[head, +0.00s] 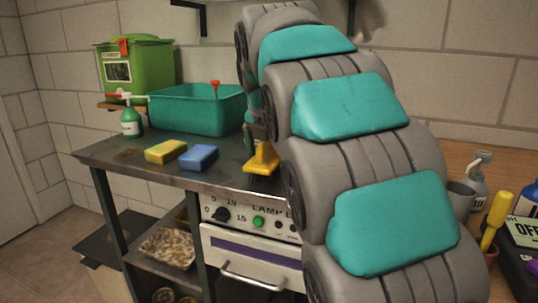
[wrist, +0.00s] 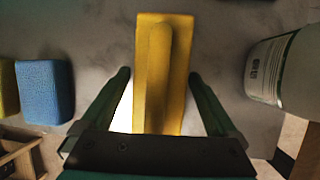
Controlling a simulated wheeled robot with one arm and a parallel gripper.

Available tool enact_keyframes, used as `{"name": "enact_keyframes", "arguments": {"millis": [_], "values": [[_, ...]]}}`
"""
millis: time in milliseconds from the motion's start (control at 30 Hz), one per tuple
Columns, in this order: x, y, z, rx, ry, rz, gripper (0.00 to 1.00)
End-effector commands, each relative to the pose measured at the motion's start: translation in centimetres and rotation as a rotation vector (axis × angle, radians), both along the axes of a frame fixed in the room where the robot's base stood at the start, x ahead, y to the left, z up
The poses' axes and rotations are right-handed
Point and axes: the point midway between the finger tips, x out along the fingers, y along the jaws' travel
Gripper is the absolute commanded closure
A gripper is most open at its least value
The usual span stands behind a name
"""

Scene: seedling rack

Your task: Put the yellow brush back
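The yellow brush (head: 262,160) rests on the dark worktop (head: 120,153) near its front edge, right of the blue sponge. In the wrist view the brush (wrist: 165,40) points straight away from me, with a raised ridge along its middle. My gripper (wrist: 159,76) is open, with one finger on each side of the brush. A gap shows between each finger and the brush. The near end of the brush is hidden behind the gripper's body. In the head view my arm hides most of the gripper.
A blue sponge (head: 198,157) and a yellow sponge (head: 166,151) lie left of the brush. A teal tub (head: 195,112), a spray bottle (head: 131,123) and a green bin (head: 138,68) stand behind. A pale labelled container (wrist: 272,70) stands close on the right in the wrist view.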

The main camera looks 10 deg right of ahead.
Motion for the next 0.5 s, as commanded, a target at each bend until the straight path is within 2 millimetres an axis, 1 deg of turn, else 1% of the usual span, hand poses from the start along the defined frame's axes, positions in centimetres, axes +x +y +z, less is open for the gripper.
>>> {"name": "enact_keyframes", "arguments": {"millis": [267,367,500], "values": [[0.0,0.0,0.0,0.0,0.0,0.0,0.0],[0.0,0.0,0.4,-0.001,-0.001,0.0,0.0],[-0.5,0.3,1.7,0.0,-0.004,0.002,0.0]]}}
